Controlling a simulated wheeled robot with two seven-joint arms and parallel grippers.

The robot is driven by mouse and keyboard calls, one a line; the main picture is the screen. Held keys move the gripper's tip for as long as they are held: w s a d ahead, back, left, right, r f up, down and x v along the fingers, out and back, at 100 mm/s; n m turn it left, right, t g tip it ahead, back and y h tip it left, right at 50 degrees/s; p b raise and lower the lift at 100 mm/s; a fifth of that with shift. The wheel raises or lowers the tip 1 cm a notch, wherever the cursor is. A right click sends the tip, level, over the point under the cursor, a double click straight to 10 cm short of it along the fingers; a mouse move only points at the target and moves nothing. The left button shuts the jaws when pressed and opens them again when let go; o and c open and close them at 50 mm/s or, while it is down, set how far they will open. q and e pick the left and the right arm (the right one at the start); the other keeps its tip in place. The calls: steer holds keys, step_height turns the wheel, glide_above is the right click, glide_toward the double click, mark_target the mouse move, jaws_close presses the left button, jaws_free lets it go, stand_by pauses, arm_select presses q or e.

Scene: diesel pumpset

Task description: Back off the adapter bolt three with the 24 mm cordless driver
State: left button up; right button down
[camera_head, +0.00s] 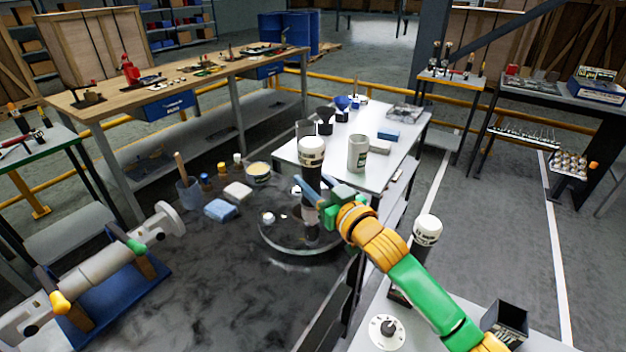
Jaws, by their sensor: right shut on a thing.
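My right gripper (314,195) is shut on an upright driver (311,152) with a white top and a dark body. The gripper's fingers partly hide its body. The driver's lower end is over a round, dark, glossy disc (290,245) with a pale rim; whether it touches is too small to tell. Small bright round pieces (268,218) show on the disc; I cannot tell which is adapter bolt three. The driver's size marking is not readable. A second white-topped dark tool (427,230) stands on the white surface at right. My left gripper is not in view.
Blue and pale blocks (221,210), a cup and small jars lie left of the disc. A grey cylinder on a blue stand (110,290) is at lower left. A white table (345,135) with a pale can (357,153) stands behind. Open floor is at right.

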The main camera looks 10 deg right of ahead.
steer(key=shift+r, duration=0.15)
steer(key=shift+p, duration=0.4)
stand_by(0.6)
steer(key=shift+f+b, duration=0.35)
steer(key=shift+f, duration=0.3)
steer(key=shift+r+p, duration=0.25)
steer(key=shift+p, duration=0.15)
steer(key=shift+f, duration=0.4)
stand_by(0.4)
